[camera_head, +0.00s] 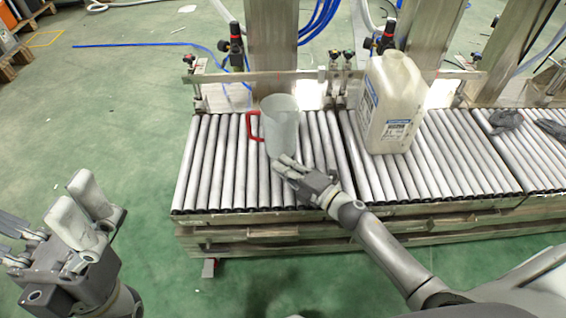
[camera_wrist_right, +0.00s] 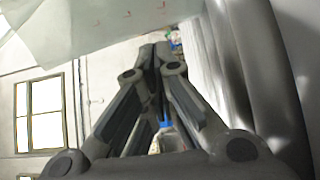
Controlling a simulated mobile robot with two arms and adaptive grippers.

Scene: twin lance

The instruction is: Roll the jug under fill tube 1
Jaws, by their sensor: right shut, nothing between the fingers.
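A grey-white jug (camera_head: 284,132) with a red handle (camera_head: 252,126) stands upright on the roller conveyor (camera_head: 215,165), left of centre. In the right wrist view its pale wall with red marks (camera_wrist_right: 110,25) seems to fill the upper left. My right gripper (camera_head: 281,165) is shut and empty, its fingertips at the near side of the jug's base; I cannot tell whether they touch. The shut fingers show in the right wrist view (camera_wrist_right: 155,52). Fill tube nozzles (camera_head: 236,45) and (camera_head: 386,38) hang behind the conveyor; their numbers are not readable. My left gripper (camera_head: 62,205) is open and empty, off the conveyor.
A large white labelled canister (camera_head: 392,105) stands on the rollers right of the jug. A metal rail (camera_head: 300,74) runs behind the rollers. The rollers left of the jug are clear.

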